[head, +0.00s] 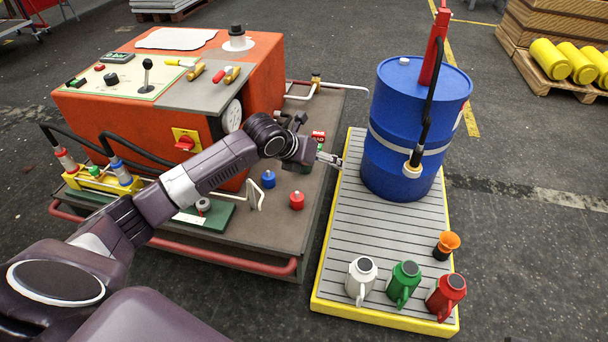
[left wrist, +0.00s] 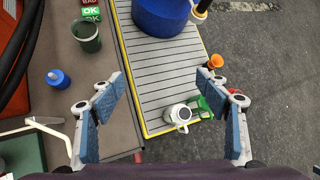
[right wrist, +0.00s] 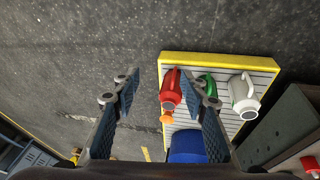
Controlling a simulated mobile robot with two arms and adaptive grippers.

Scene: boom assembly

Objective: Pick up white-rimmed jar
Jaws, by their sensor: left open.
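A dark green open jar with a pale rim (left wrist: 86,36) stands on the brown cart top in the left wrist view, beside the red BAD and green OK tags. It best fits the white-rimmed jar; in the head view my left gripper and wrist seem to hide it. My left gripper (head: 326,158) is above the gap between cart and pallet. In the left wrist view its fingers (left wrist: 161,82) are spread and empty, with the jar outside them at upper left. My right gripper (right wrist: 160,80) is open and empty, seen against the floor and pallet edge.
A blue drum (head: 408,130) stands on the yellow-edged slatted pallet (head: 345,230). White (head: 361,278), green (head: 404,283) and red (head: 446,295) jugs and an orange funnel (head: 447,243) stand at its front. Blue (head: 268,179) and red (head: 297,200) bottles stand on the cart.

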